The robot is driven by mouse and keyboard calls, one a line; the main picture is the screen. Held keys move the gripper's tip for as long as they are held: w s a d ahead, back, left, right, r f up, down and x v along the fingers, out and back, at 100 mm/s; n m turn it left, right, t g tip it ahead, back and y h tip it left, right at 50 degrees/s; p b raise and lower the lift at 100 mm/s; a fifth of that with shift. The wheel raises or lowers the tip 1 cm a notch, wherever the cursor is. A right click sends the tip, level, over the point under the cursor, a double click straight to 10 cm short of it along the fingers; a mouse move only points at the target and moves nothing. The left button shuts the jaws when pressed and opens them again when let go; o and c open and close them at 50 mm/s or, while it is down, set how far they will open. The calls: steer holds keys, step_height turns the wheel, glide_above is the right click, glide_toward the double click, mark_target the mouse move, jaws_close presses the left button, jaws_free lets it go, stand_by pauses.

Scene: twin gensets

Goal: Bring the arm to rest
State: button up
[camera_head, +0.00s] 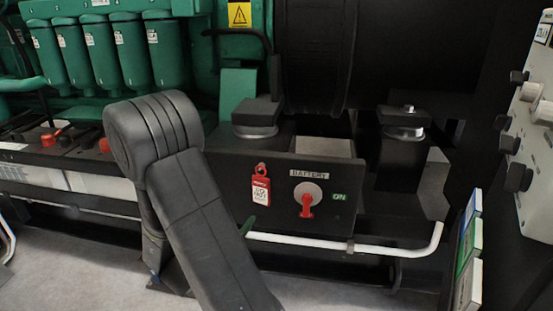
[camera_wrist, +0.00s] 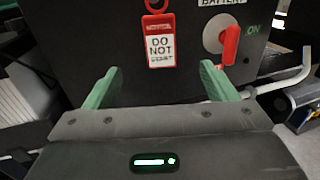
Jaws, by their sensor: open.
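My gripper (camera_wrist: 160,88) shows in the wrist view with two green fingers spread wide apart and nothing between them. It faces the black battery panel. In the head view my dark arm rises at the left of centre and bends down in front of the panel; the gripper is mostly hidden there, with only a bit of green showing beside the arm. The battery switch (camera_head: 307,200) has a red handle pointing down, next to a green ON label. A red DO NOT START tag (camera_head: 261,188) hangs left of the switch; it also shows in the wrist view (camera_wrist: 160,42).
A white pipe (camera_head: 330,245) runs below the panel (camera_head: 345,175). Green cylinders (camera_head: 95,50) and batteries with red caps (camera_head: 60,135) stand at left. A grey control box with black knobs (camera_head: 530,120) is at right. Grey floor (camera_head: 70,260) shows below.

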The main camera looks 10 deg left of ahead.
mark_target(260, 188)
steer(key=shift+w, duration=0.1)
steer(key=x, duration=1.3)
steer(key=shift+w+d, duration=0.15)
steer(key=shift+w, duration=0.1)
steer(key=shift+r+p, duration=0.2)
steer(key=shift+p, duration=0.4)
steer(key=shift+f+b, duration=0.2)
steer(key=shift+b, duration=0.1)
